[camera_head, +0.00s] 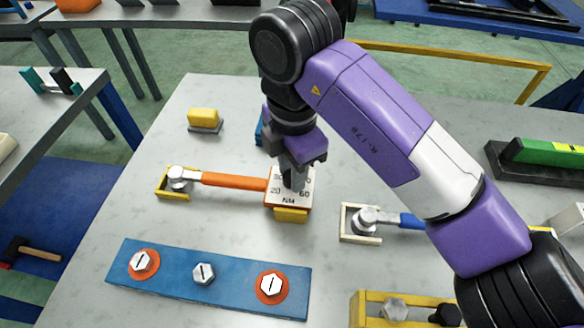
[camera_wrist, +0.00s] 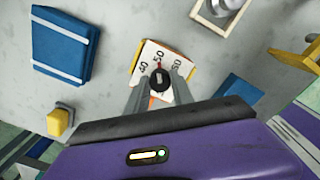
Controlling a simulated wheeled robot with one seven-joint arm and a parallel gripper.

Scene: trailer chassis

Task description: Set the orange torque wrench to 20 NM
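The orange torque wrench (camera_head: 235,181) lies on the grey table, its metal head at the left in a yellow holder (camera_head: 163,190). Its white dial plate (camera_head: 275,203), at the right end, shows 20 and 60 in the head view. In the wrist view the dial (camera_wrist: 150,52) shows 40, 50 and what looks like 60, with a small red mark close to 50. A dark round knob (camera_wrist: 160,88) is at its middle. My gripper (camera_head: 291,180) is down at the dial. In the wrist view its fingers (camera_wrist: 160,80) stand on both sides of the knob; whether they press it is unclear.
A wrench with a blue handle (camera_head: 411,221) lies in a pale holder to the right. A blue bar with several bolts (camera_head: 225,283) is in front. A yellow block (camera_head: 203,117) stands behind. A yellow fixture (camera_head: 358,310) is at the front right.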

